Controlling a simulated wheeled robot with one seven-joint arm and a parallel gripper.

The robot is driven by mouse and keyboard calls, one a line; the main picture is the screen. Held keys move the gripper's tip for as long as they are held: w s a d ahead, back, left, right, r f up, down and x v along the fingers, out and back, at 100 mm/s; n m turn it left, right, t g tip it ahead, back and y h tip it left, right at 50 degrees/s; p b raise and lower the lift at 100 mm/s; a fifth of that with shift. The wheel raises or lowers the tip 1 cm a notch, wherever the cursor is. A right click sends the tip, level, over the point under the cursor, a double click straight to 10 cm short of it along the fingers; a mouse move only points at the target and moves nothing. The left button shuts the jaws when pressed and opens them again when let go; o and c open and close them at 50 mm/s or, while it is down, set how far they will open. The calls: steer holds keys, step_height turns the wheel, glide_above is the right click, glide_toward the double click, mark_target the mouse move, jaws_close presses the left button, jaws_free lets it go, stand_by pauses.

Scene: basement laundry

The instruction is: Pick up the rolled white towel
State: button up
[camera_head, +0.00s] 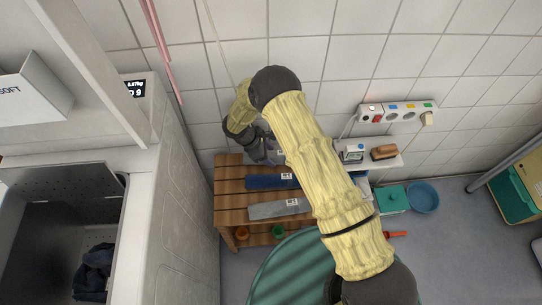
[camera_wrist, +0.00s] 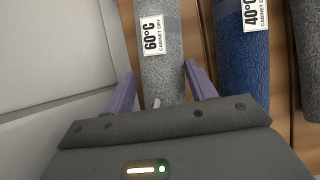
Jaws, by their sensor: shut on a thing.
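A rolled pale grey-white towel (camera_wrist: 165,72) with a label reading 60°C CABINET DRY lies between the two purple fingers of my gripper (camera_wrist: 161,88) in the wrist view. My gripper is shut on it, one finger on each side. In the head view my gripper (camera_head: 262,150) is at the back of a slatted wooden bench (camera_head: 229,188), and my arm and gripper hide most of this towel. I cannot tell whether it is lifted off the slats.
A rolled blue towel (camera_wrist: 240,60) labelled 40°C lies just right of my gripper; a grey roll (camera_head: 268,210) lies in front of it. A small shelf (camera_head: 387,162) holds a brush. A tiled wall stands behind and a white machine (camera_head: 180,190) is close on the left.

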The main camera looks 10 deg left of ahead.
mark_target(269, 155)
steer(key=shift+r, duration=0.1)
steer(key=r, duration=0.2)
steer(key=r+p, duration=0.1)
steer(key=r, duration=0.1)
steer(key=s+r, duration=0.1)
steer(key=r, duration=0.2)
steer(key=shift+d+r+p, duration=0.1)
steer(key=shift+p, duration=0.3)
steer(key=s+d, duration=0.1)
steer(key=s, duration=0.5)
steer(key=s+d, duration=0.2)
steer(key=s, duration=0.4)
steer(key=s+d, duration=0.2)
steer(key=s, duration=0.4)
steer(key=shift+s+f, duration=0.2)
steer(key=shift+w, duration=0.1)
